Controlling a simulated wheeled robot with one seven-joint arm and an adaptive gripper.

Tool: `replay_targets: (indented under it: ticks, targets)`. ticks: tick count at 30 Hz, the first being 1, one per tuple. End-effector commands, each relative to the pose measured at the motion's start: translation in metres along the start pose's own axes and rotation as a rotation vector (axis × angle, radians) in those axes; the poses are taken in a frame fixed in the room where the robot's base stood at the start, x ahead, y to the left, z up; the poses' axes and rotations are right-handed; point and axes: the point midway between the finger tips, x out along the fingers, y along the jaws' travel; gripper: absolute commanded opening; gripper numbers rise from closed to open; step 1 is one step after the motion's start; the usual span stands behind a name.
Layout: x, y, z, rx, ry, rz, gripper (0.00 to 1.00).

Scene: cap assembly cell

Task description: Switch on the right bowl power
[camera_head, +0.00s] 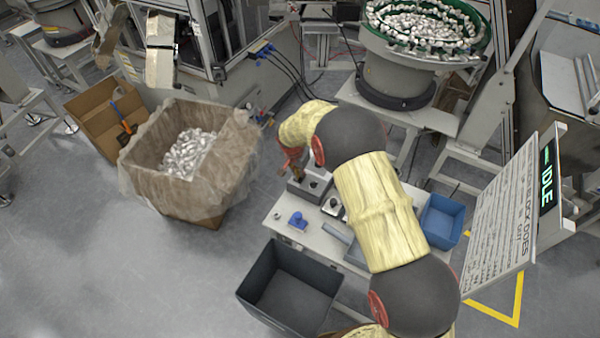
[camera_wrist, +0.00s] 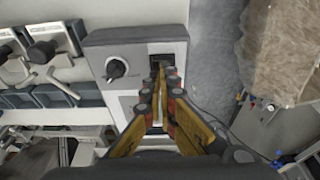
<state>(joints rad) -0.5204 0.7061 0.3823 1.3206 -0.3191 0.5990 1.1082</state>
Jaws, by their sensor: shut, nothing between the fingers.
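A grey control box (camera_wrist: 137,50) fills the upper middle of the wrist view, with a black knob (camera_wrist: 116,68) at left and a dark switch (camera_wrist: 160,59) at right. My gripper (camera_wrist: 163,70) is shut and empty, its fingertips over the switch and partly hiding it. I cannot tell whether they touch it or which way it is set. In the head view my gripper (camera_head: 297,172) points down at the control box (camera_head: 310,190) at the bench's far edge. A bowl feeder (camera_head: 398,72) full of silvery caps stands at the upper right.
The white bench (camera_head: 318,242) also holds a blue part (camera_head: 298,222) and a blue bin (camera_head: 440,220). A dark bin (camera_head: 290,295) stands in front. A lined carton of caps (camera_head: 150,180) is at left. A display (camera_head: 547,180) reads IDLE.

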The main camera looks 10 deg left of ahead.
Motion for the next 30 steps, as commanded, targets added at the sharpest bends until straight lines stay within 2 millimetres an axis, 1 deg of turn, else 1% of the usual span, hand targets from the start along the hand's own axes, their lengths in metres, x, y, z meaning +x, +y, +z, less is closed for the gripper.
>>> replay_targets:
  ticks: [1,5,8,14,24,30]
  targets:
    - [0.004,0.000,0.002,0.000,0.000,0.000,0.00]
    - [0.011,0.000,0.007,0.000,0.000,0.001,0.00]
    - [0.007,0.001,0.006,0.000,-0.001,0.002,0.00]
    - [0.007,0.000,0.005,0.000,-0.001,0.001,0.00]
    - [0.008,0.000,-0.008,0.001,0.000,0.000,0.00]
    - [0.008,0.000,-0.011,0.000,-0.001,0.001,0.00]
